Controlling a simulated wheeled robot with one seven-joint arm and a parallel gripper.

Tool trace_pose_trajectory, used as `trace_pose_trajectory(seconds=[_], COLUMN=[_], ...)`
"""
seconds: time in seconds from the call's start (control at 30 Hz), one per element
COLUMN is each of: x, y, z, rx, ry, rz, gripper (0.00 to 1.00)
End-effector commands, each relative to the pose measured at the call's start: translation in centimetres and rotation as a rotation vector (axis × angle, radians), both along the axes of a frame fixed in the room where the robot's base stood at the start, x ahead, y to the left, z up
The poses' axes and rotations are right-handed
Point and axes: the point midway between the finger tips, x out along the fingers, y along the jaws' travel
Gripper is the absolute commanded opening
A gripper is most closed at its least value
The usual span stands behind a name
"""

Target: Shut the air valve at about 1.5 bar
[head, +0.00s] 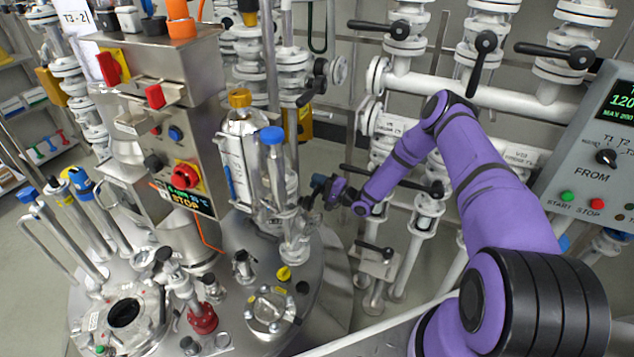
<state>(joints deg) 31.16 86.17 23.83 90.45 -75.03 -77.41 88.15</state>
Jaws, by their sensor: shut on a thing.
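My purple arm reaches in from the lower right to the reactor. I cannot make out a pressure reading in bar.
Pipework with black lever handles (484,42) stands behind my arm. A grey control panel (594,180) is at the right. A steel cabinet with a red stop knob (187,176) stands left of the glass column. Several fittings crowd the reactor lid (235,300).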

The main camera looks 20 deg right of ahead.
Motion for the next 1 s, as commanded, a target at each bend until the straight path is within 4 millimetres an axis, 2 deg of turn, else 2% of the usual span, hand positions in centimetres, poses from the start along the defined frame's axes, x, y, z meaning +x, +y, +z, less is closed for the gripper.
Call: trace_pose_trajectory(seconds=[0.13,0.17,0.23,0.27,0.53,0.67,1.0], x=[-0.2,-0.2,-0.2,-0.2,-0.1,-0.7,-4.9], y=[-0.1,-0.1,-0.1,-0.1,-0.1,-0.7,-4.9], z=[-0.3,-0.3,-0.3,-0.3,-0.1,-0.3,-1.5], rx=[-0.001,-0.001,-0.002,-0.001,-0.001,-0.001,-0.001], ry=[0.007,0.007,0.006,0.006,0.003,0.003,0.005], rz=[-0.001,-0.001,0.0,0.0,0.0,0.0,-0.002], gripper=[0.0,0.31,0.47,0.49,0.49,0.49,0.49])
